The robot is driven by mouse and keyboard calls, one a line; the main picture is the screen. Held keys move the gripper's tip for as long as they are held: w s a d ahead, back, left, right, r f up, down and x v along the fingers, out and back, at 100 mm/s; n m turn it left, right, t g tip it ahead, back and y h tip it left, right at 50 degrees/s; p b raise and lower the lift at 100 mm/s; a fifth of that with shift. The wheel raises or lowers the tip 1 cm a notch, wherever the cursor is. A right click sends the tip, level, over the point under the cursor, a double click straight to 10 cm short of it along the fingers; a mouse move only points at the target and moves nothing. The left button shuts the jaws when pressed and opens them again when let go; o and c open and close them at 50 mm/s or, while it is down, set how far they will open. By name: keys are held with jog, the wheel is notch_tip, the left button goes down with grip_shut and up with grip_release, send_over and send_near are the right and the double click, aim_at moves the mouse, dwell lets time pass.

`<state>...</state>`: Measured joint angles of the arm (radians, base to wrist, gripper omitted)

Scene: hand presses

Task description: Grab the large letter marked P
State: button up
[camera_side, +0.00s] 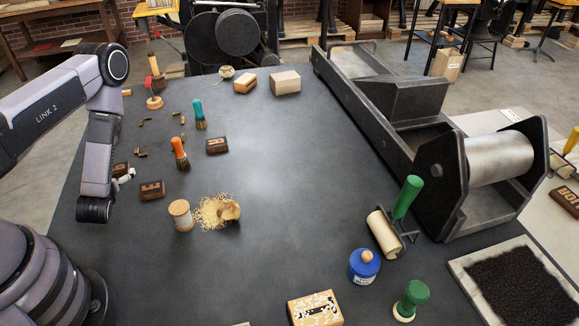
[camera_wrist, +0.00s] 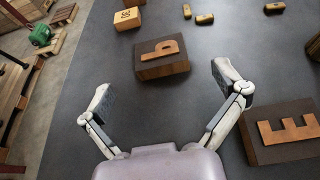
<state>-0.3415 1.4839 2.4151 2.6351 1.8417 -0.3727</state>
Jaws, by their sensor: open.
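The letter block marked P (camera_wrist: 163,49) is a dark brown block with a raised tan letter. In the wrist view it lies on the dark tabletop, ahead of my gripper (camera_wrist: 163,84) and roughly centred between its fingers. The fingers are spread wide, with nothing between them. In the side view my gripper (camera_side: 127,175) is low near the table's left edge, mostly hidden by my arm. A dark block beside it (camera_side: 120,168) is partly covered, and it appears to be the P. I cannot tell the exact gap to the table.
A block marked E (camera_wrist: 285,132) lies close to my right finger; another letter block (camera_side: 152,190) shows in the side view. Small brass pieces (camera_wrist: 205,19) and a light wooden block (camera_wrist: 127,18) lie beyond the P. An orange-handled brush (camera_side: 180,152) stands to the right.

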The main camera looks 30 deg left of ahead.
aim_at(117, 169)
jog(key=x, duration=0.6)
jog(key=shift+a+r, duration=0.1)
jog(key=c, duration=1.2)
